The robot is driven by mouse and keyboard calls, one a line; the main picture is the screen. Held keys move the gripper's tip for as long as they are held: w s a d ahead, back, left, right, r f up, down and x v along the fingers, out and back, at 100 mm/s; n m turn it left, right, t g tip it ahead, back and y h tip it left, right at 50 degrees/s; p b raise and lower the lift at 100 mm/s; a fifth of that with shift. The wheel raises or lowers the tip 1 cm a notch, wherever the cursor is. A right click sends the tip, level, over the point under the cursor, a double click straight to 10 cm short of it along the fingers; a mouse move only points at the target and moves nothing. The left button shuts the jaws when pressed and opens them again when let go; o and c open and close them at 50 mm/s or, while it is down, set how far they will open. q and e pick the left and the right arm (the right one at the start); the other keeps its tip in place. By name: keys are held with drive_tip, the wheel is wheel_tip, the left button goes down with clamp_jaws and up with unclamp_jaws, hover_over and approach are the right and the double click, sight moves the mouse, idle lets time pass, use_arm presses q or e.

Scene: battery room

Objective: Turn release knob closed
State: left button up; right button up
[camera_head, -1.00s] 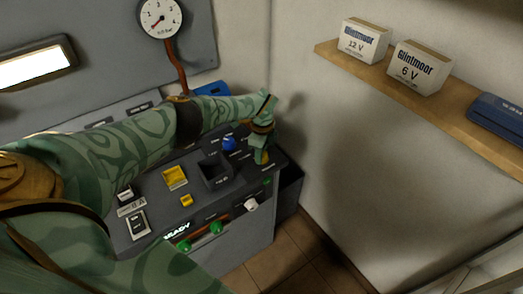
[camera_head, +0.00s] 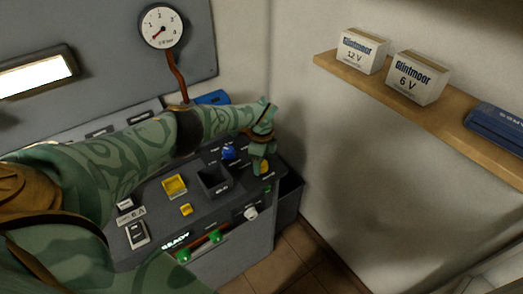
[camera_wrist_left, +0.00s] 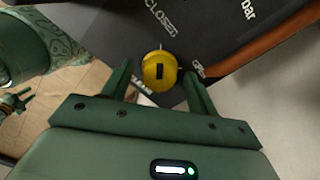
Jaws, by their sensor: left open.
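The release knob (camera_wrist_left: 158,72) is a round yellow knob with a dark bar on its face. It sits on a dark panel, with "CLOSED" printed above it and a partly hidden label at its right. My left gripper (camera_wrist_left: 157,82) is open, its two fingers on either side of the knob, with no clear grip on it. In the head view my left gripper (camera_head: 260,166) points down at the right end of the console, and only a bit of yellow knob (camera_head: 266,168) shows beside it. A small green claw, possibly my right gripper (camera_wrist_left: 14,103), shows at the wrist view's left edge.
The console (camera_head: 150,205) also bears a blue knob (camera_head: 229,152), a black open box (camera_head: 213,180), yellow buttons (camera_head: 174,187) and a white knob (camera_head: 251,213). A gauge (camera_head: 161,26) hangs behind. A shelf (camera_head: 440,103) with battery boxes is on the right wall.

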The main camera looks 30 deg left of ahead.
use_arm(q)
wheel_tip(320, 180, up, 16)
drive_tip(key=p, duration=0.4)
drive_tip(key=shift+w+p, duration=0.2)
drive_tip(key=shift+p, duration=0.2)
